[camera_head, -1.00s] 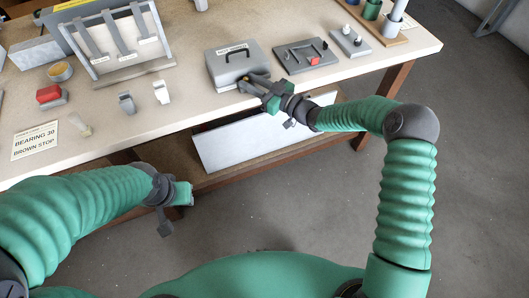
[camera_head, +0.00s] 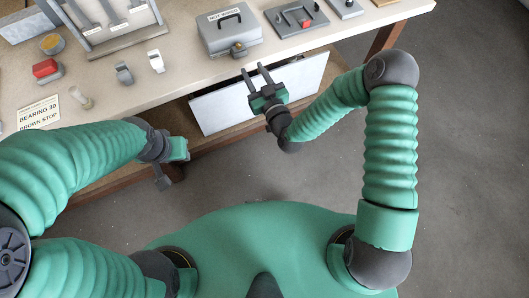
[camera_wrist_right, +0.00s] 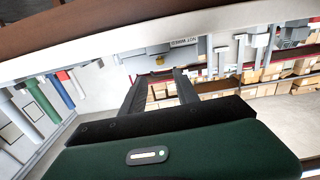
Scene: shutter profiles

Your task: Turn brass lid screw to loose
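A grey box (camera_head: 229,30) with a dark handle and a white label on its lid stands near the table's front edge. The brass lid screw (camera_head: 239,50) shows as a small dark, brassy knob at the box's front; its turn position is too small to read. My right gripper (camera_head: 253,70) is open and empty, in front of the table edge, apart from the screw and below it in the picture. Its two open fingers (camera_wrist_right: 160,76) also show in the right wrist view. My left gripper (camera_head: 176,150) is off the table's front edge; its finger gap is not clear.
A grey plate with a red block (camera_head: 306,23) lies right of the box. Two small clips (camera_head: 156,62) and a red button (camera_head: 45,69) lie left of it. A white panel (camera_head: 205,110) is under the table edge. The floor on the right is free.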

